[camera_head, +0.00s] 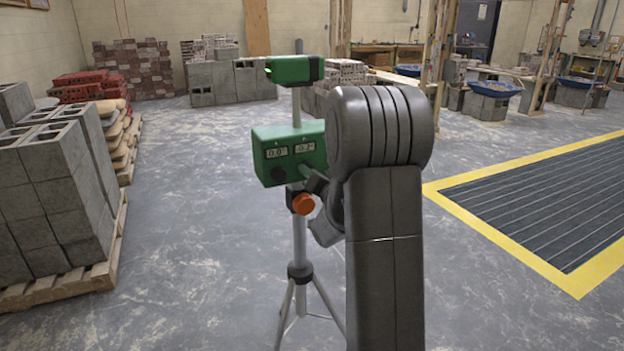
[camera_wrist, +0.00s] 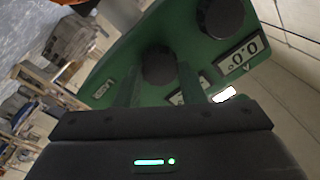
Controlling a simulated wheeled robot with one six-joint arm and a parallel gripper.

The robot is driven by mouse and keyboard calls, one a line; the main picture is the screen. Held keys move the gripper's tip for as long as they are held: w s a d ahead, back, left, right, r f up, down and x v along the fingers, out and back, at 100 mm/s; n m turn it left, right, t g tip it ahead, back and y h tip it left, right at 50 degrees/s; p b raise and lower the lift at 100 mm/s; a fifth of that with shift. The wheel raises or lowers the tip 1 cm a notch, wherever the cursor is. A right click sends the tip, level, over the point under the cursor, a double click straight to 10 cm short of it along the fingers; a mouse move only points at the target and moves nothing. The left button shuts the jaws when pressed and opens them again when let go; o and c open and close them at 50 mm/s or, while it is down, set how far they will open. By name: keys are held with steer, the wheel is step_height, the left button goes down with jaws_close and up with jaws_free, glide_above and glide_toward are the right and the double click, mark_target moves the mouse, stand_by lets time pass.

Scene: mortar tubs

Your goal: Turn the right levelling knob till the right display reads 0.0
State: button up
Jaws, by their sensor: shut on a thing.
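The green levelling box (camera_head: 270,148) sits on a tripod. Its left display (camera_head: 276,154) reads 0.0°. Its right display (camera_head: 304,148) seems to read 0.2, perhaps with a minus sign. The left knob (camera_head: 279,174) is dark and uncovered, and shows in the wrist view too (camera_wrist: 220,17). The right knob (camera_wrist: 158,65) is a dark round knob in the wrist view; my arm hides it in the head view. My gripper (camera_wrist: 160,77) is shut on the right knob, one finger on each side. In the wrist view the right display (camera_wrist: 188,97) is mostly hidden by a finger.
A green laser head (camera_head: 290,70) tops the mast above the box. An orange knob (camera_head: 303,204) sits below it, close to my arm. Tripod legs (camera_head: 300,290) spread on the floor. Grey blocks (camera_head: 50,180) stand on a pallet at left. Open floor lies between.

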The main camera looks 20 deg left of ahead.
steer(key=m, duration=0.6)
steer(key=shift+f+t+b, duration=0.1)
steer(key=shift+t+b, duration=0.2)
steer(key=shift+b, duration=0.1)
steer(key=shift+m, duration=0.3)
steer(key=o, duration=1)
steer(key=r+b+v, duration=0.1)
steer(key=v, duration=1.2)
steer(key=shift+s+d+f, duration=0.25)
steer(key=shift+d+f, duration=0.1)
steer(key=shift+f, duration=0.1)
